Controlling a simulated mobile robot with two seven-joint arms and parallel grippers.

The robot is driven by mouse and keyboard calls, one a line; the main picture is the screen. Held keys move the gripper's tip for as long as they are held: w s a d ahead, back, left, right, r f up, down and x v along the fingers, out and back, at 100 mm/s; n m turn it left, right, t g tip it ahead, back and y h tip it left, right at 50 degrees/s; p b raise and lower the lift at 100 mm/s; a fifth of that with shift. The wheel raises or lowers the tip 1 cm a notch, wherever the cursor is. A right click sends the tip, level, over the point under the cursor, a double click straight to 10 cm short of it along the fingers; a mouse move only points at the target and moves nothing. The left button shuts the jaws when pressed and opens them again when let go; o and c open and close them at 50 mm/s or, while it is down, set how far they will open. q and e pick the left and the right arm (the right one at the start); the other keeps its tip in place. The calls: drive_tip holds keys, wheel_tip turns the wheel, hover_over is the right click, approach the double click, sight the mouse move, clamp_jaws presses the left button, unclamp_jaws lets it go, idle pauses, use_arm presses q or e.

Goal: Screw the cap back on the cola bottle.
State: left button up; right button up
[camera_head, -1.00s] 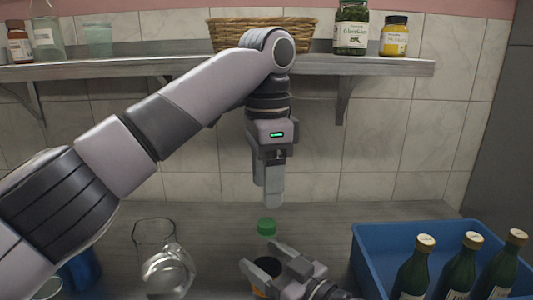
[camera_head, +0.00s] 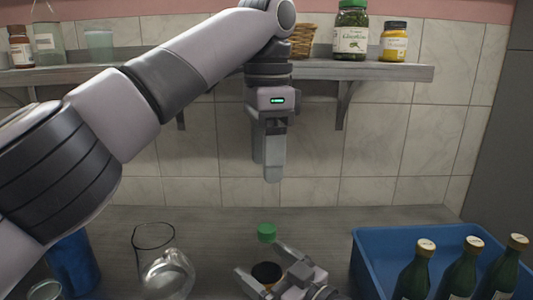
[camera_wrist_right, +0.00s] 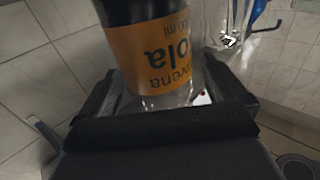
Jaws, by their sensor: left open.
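The cola bottle (camera_head: 267,272) stands upright on the counter, with dark cola visible from above. The green cap (camera_head: 267,232) is at the top of its clear neck; I cannot tell how tight it is. My left gripper (camera_head: 272,178) is open and empty, pointing down above the cap and apart from it.
A blue crate (camera_head: 365,236) with several green bottles (camera_head: 462,275) stands at the right. A glass jug (camera_head: 160,262) and a blue object (camera_head: 75,265) stand at the left. A shelf (camera_head: 370,72) with jars spans the back wall.

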sight(279, 275)
drive_tip(key=b+v, duration=0.1)
drive_tip(key=v, duration=0.4)
drive_tip(key=shift+s+d+f, duration=0.1)
drive_tip(key=shift+s+d, duration=0.15)
drive_tip(key=shift+d, duration=0.05)
drive_tip(key=shift+s+d, duration=0.5)
drive_tip(key=shift+s, duration=0.05)
